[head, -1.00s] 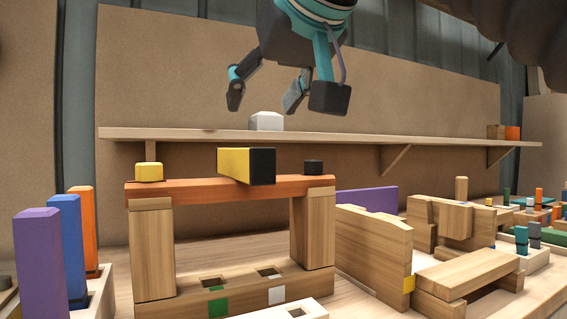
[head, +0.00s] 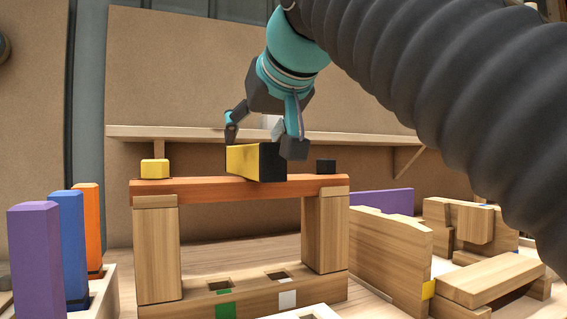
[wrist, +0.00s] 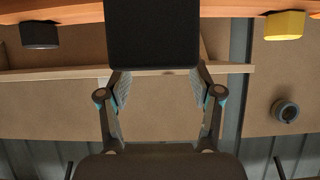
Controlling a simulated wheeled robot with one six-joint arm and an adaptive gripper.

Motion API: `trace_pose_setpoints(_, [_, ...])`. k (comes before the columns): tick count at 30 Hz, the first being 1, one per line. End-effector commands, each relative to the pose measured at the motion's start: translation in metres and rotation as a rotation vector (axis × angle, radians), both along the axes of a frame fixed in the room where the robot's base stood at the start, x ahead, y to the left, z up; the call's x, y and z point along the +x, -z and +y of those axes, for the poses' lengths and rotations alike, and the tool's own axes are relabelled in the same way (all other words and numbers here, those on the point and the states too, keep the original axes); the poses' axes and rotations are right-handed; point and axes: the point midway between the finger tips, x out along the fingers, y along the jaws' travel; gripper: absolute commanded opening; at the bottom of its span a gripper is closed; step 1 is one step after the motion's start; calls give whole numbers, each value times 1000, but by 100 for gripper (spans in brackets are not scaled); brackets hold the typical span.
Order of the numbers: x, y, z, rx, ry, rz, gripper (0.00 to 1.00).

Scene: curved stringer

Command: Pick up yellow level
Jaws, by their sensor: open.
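The yellow level (head: 242,160) is a yellow block with a black end, lying across the orange beam (head: 200,190) in the head view. My gripper (head: 263,140) is open just above it, with one finger near the yellow side and the other near the black end. In the wrist view, the black end of the level (wrist: 152,35) fills the top middle. The tips of my open gripper (wrist: 158,78) sit near its lower corners, one to each side. I cannot tell whether the fingers touch it.
A small yellow block (head: 155,169) and a small black block (head: 326,166) sit on the beam either side of the level. Wooden posts hold the beam up. A shelf (head: 170,132) with a white block runs behind. Purple, blue and orange blocks stand at the left.

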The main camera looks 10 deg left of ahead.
Motion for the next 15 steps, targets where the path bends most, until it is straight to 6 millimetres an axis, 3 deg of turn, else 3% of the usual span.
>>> trace_pose_setpoints(7, [26, 19, 15, -3, 0, 2, 65])
trace_pose_setpoints(15, [30, 21, 18, -2, 0, 0, 65])
